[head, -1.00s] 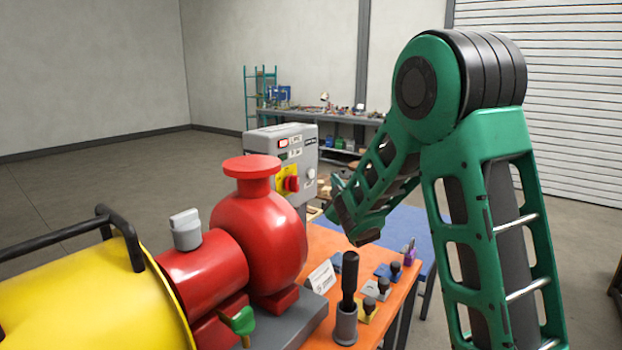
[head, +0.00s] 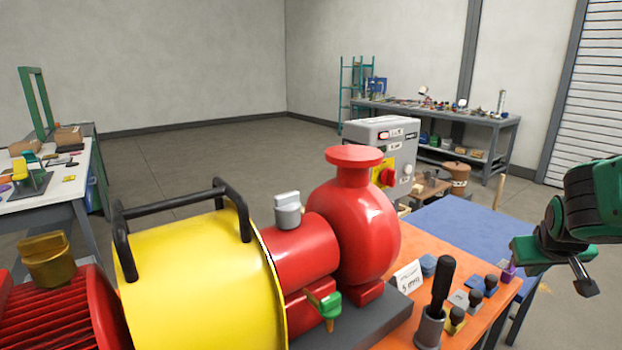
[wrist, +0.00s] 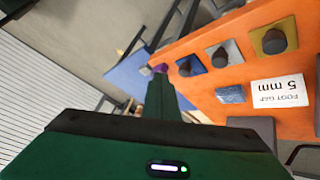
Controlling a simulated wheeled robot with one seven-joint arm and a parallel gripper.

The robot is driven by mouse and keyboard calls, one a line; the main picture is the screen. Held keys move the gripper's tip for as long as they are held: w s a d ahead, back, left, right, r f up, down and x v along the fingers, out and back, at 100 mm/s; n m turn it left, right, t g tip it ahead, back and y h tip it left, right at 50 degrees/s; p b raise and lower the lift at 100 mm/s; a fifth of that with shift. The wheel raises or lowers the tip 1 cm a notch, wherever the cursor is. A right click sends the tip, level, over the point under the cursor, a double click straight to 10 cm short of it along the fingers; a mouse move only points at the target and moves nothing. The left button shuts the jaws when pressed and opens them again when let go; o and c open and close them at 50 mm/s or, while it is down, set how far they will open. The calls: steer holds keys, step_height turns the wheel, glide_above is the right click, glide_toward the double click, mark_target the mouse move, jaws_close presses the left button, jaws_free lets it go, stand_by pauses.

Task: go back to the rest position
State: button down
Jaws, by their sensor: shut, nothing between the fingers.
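My gripper (head: 582,272) is at the right edge in the head view, to the right of the orange bench top (head: 420,238) and apart from everything on it. Its dark fingertip points down. In the wrist view my gripper's green finger (wrist: 163,98) sticks out over the dark body, and nothing is held. The gripper is shut. Most of my arm is out of the head view.
A red pump (head: 355,235) with a yellow guard (head: 200,280) fills the front. A grey switch box (head: 380,145) stands behind it. A black-handled tool (head: 440,290) and several knobbed blocks (head: 475,290) are on the orange top. A blue table (head: 480,235) is behind.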

steer(key=s+a+f+m+g+y, duration=0.1)
steer(key=s+a+m+g+y, duration=0.1)
steer(key=s, duration=1)
steer(key=s+a+f+m+g+y, duration=0.1)
steer(key=s+a+g, duration=0.3)
steer(key=s, duration=0.8)
steer(key=shift+s+a+m+y, duration=0.45)
steer(key=shift+a+y, duration=0.35)
steer(key=shift+a, duration=0.2)
steer(key=shift+w, duration=0.1)
steer(key=shift+w+f, duration=0.3)
steer(key=shift+w, duration=0.3)
steer(key=c, duration=2.4)
jaws_free()
steer(key=shift+c, duration=0.2)
